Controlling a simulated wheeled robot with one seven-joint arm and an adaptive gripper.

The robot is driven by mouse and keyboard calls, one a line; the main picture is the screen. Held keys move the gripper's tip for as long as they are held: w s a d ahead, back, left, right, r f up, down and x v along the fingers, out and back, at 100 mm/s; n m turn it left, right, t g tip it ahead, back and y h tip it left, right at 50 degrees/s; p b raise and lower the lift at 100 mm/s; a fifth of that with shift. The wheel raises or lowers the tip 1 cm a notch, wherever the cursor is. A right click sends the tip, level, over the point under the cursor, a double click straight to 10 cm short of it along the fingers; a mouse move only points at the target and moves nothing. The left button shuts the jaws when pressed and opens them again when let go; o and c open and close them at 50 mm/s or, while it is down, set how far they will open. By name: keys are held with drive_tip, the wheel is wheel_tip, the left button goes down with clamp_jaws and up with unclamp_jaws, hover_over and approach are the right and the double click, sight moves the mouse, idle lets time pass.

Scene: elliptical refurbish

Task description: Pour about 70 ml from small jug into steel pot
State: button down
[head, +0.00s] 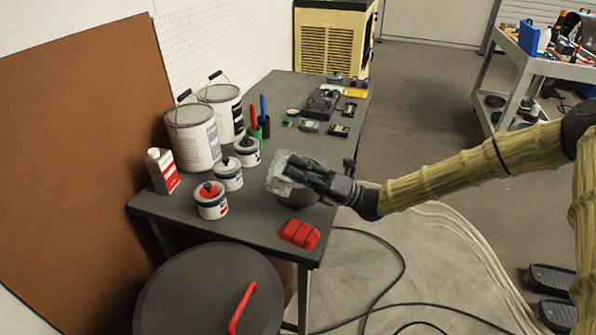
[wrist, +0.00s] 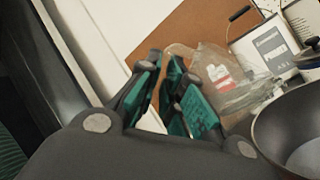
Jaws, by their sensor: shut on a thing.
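The small jug (head: 280,178) is clear and see-through. My gripper (head: 296,170) is shut on it and holds it above the table, close to the pot. In the wrist view the jug (wrist: 236,86) shows just past the fingertips (wrist: 168,62); I cannot make out the liquid level or any stream. The jug looks tilted in the head view, but its exact angle is unclear. The steel pot (head: 299,197) stands on the table, dark and round, partly hidden under my gripper. In the wrist view its open top (wrist: 296,128) shows at the lower right.
The grey table (head: 255,215) carries large paint cans (head: 192,140), smaller cans (head: 212,203) and a white-and-red bottle (head: 162,172) left of the jug. A red object (head: 300,234) lies near the front edge. Small devices (head: 322,103) lie at the back.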

drive_tip(key=shift+w+m, duration=0.1)
drive_tip(key=shift+m, duration=0.3)
drive_tip(key=shift+w+d+m+t, duration=0.4)
drive_tip(key=shift+d+t, duration=0.1)
drive_tip(key=shift+d, duration=0.05)
idle(0.5)
drive_tip(key=shift+w+d+f+m+t, duration=0.15)
drive_tip(key=shift+w+m+t, duration=0.15)
drive_tip(key=shift+m+t, duration=0.4)
idle(0.8)
drive_tip(key=s+n+g, duration=0.1)
drive_tip(key=n+g, duration=0.1)
drive_tip(key=n, duration=0.1)
drive_tip(key=s+a+n+g, duration=0.1)
drive_tip(key=n+g, duration=0.1)
drive_tip(key=n, duration=0.1)
drive_tip(key=f+n+g+h, duration=0.1)
drive_tip(key=n+g, duration=0.1)
drive_tip(key=n, duration=0.1)
drive_tip(key=shift+s+a+b, duration=0.15)
drive_tip(key=shift+s+b, duration=0.15)
drive_tip(key=shift+s, duration=0.1)
drive_tip(key=shift+r, duration=0.1)
idle(1.2)
